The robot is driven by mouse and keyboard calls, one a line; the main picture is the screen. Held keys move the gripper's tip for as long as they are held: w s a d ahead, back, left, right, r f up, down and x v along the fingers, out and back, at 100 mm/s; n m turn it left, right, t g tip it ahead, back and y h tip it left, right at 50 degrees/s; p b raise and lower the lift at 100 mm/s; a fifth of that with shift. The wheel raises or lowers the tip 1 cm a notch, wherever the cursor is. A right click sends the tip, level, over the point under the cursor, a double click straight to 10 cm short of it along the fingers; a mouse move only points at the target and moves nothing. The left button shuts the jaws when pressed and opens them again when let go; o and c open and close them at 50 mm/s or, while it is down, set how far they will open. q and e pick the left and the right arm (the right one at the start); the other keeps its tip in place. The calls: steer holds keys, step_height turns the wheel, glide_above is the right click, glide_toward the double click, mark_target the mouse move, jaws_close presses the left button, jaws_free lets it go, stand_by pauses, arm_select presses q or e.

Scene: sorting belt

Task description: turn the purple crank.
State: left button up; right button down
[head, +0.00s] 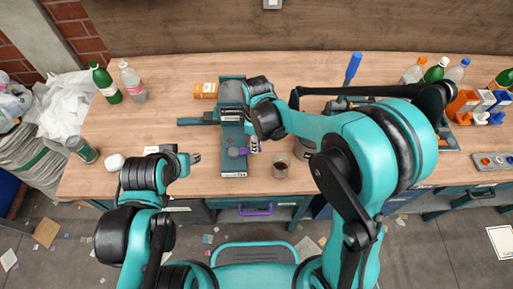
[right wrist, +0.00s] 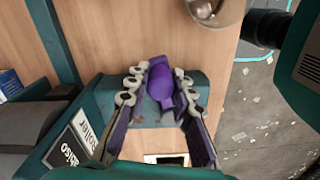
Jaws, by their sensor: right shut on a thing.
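The purple crank (right wrist: 161,84) shows in the right wrist view between the two fingers of my right gripper (right wrist: 160,100), which is shut on it. In the head view the crank (head: 243,151) is a small purple spot at the right side of the grey-and-teal belt machine (head: 233,168). My right gripper (head: 254,146) reaches it from above and partly hides it. My left gripper (head: 194,158) hangs near the table's front edge, left of the machine and apart from it. Its finger opening is too small to judge.
A glass jar (head: 278,166) stands close right of the crank. Bottles (head: 105,84) and a can (head: 81,149) stand at left. A purple drawer handle (head: 256,210) is below the table front. The left-middle tabletop is mostly clear.

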steer(key=shift+w+a+n, duration=0.55)
steer(key=shift+w+n, duration=0.3)
steer(key=shift+n, duration=0.6)
steer(key=shift+w+a+n, duration=0.55)
steer(key=shift+w+n, duration=0.25)
steer(key=shift+n, duration=0.7)
steer(key=shift+w+a+n, duration=0.55)
steer(key=shift+w+n, duration=0.3)
steer(key=shift+n, duration=0.6)
steer(key=c, duration=1.3)
jaws_free()
steer(key=shift+r, duration=0.1)
step_height(320, 180, up, 12)
steer(key=shift+f, duration=0.1)
